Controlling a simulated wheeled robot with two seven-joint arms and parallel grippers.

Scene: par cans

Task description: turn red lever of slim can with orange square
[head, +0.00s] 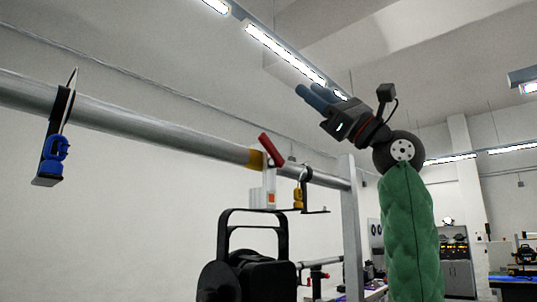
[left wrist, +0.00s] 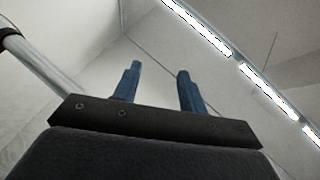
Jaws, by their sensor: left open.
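The red lever (head: 271,150) sits tilted on top of a pale clamp on the overhead pipe. An orange square (head: 271,198) marks the clamp's front. Below hangs a black can (head: 255,275) in a black yoke (head: 253,213), cut by the bottom edge. My left gripper (head: 303,91), with blue fingers, is up and to the right of the lever, apart from it and pointing up-left. In the left wrist view its two fingers (left wrist: 159,78) are spread with nothing between them. My right gripper is in neither view.
The grey pipe (head: 150,117) runs from upper left to a post (head: 350,225). A clamp with a blue knob (head: 53,153) hangs at left, and one with a yellow knob (head: 298,197) beside the marked clamp.

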